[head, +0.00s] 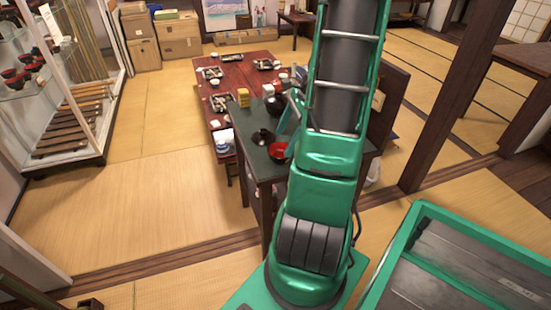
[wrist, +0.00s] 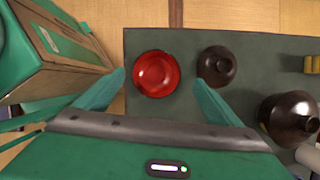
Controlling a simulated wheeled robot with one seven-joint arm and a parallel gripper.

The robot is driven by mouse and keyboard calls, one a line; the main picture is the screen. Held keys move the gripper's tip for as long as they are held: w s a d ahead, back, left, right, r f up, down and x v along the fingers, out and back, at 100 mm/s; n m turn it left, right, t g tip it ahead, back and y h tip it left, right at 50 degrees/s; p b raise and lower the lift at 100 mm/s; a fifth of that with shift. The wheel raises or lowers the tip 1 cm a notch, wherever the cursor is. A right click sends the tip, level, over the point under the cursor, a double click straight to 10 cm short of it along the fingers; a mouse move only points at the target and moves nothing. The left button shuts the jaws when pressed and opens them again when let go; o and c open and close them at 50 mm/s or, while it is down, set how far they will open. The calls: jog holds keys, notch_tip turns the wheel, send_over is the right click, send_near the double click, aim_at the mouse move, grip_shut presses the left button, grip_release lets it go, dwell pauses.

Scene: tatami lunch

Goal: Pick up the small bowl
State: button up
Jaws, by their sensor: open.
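A small bowl, red inside (head: 278,150), sits on the dark green top of a narrow table (head: 249,128), close to its near edge. In the wrist view the same red bowl (wrist: 156,73) shows between the two teal fingers of my gripper (wrist: 160,77). The gripper is open and empty. The fingers stand on either side of the bowl in the picture; how far they are above it I cannot tell.
A larger dark pot (wrist: 290,118) stands further right on the green top, with small yellow items (wrist: 312,64) near it. A long reddish table (head: 240,69) with set trays lies beyond. A glass display case (head: 115,80) stands left. The tatami floor (head: 120,195) between is clear.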

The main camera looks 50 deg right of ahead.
aim_at(280, 150)
jog(key=shift+s+x, duration=0.2)
jog(key=shift+x, duration=2.55)
jog(key=shift+a, duration=0.1)
jog(key=c, duration=1.2)
